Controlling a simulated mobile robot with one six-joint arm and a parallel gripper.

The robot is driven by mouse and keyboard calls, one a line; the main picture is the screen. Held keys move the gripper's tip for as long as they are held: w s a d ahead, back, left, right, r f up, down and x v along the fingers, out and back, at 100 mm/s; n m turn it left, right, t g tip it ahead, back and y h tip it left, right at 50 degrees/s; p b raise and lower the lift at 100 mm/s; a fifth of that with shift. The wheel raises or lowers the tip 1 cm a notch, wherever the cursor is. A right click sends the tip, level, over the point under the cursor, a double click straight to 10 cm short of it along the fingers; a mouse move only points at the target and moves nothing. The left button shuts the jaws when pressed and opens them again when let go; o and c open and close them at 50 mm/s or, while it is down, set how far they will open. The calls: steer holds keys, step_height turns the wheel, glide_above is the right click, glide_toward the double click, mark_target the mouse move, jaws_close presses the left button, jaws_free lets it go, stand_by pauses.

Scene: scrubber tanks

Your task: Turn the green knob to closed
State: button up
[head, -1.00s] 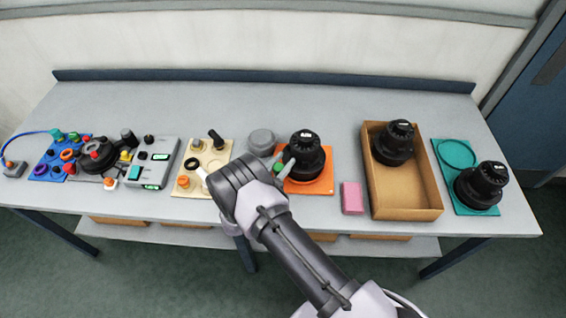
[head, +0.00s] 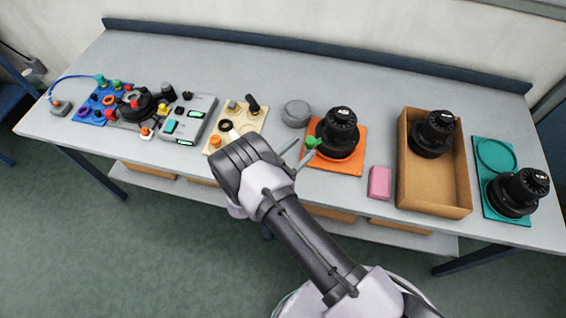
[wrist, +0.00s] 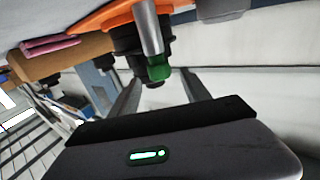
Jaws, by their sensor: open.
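The green knob (head: 312,143) sticks out from the left side of a black round-topped unit (head: 340,126) on an orange plate (head: 335,162). In the wrist view the green knob (wrist: 159,68) is the end of a grey stem, with the black body behind it. My gripper (head: 301,155) is open just left of and in front of the knob. In the wrist view my gripper (wrist: 161,80) has its two fingers on either side of the green knob, with gaps and no clear contact. The knob's marked position cannot be read.
A grey round lid (head: 297,113) lies left of the orange plate. A pink block (head: 379,182) and a cardboard tray (head: 435,203) stand to the right. A cream panel (head: 216,142) lies left, partly behind my arm. The table's back strip is clear.

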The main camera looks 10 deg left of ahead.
steer(key=v, duration=0.9)
steer(key=shift+s+a, duration=0.2)
steer(key=shift+s, duration=0.2)
